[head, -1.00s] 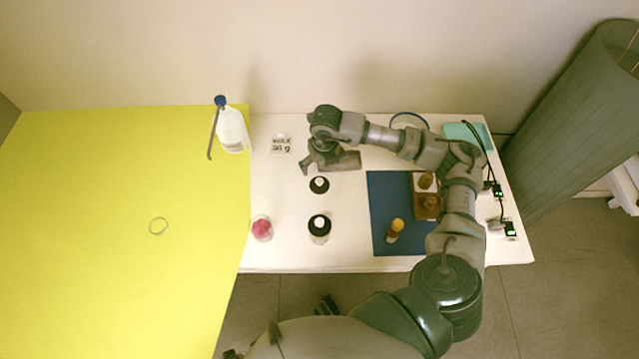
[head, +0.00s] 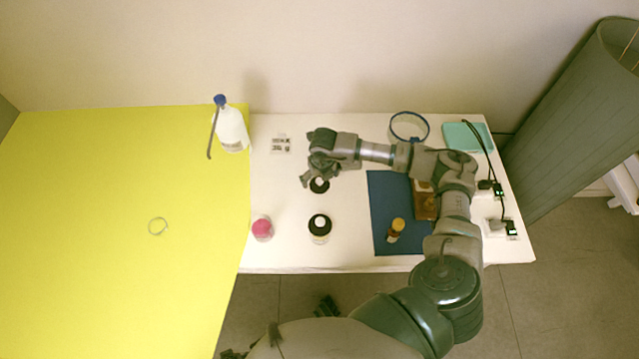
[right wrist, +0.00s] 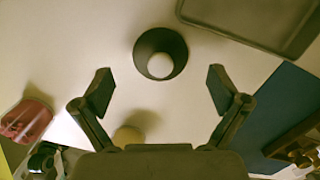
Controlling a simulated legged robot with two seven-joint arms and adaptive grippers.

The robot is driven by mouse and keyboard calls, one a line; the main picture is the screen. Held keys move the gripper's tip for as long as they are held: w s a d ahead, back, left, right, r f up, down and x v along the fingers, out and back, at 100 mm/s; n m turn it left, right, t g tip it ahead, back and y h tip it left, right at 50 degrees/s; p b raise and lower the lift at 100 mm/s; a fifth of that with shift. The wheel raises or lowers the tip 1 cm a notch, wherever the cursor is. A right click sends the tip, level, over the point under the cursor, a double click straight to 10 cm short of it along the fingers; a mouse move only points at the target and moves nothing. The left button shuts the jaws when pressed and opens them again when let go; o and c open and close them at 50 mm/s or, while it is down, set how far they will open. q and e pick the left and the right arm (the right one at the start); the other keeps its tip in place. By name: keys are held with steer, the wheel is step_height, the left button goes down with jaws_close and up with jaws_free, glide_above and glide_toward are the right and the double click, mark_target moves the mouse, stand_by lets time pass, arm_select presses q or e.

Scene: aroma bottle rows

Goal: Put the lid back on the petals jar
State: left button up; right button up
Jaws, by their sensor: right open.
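The petals jar (head: 262,229) is a small clear jar with pink contents near the table's front left. It also shows at the left of the right wrist view (right wrist: 26,120), with no lid seen on it. My left gripper is not visible.
A blue mat (head: 381,220) holds an amber bottle (head: 395,230) and a wooden box (head: 426,207). A grey tray-like object (right wrist: 250,18) lies beyond the lid. A blue-capped bottle (head: 231,132) stands back left. The yellow surface (head: 90,200) is mostly clear.

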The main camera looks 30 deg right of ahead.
mark_target(317, 186)
steer(key=shift+w+d+f, duration=0.1)
steer(key=shift+w+f, duration=0.05)
steer(key=shift+f, duration=1.2)
steer(key=c, duration=1.1)
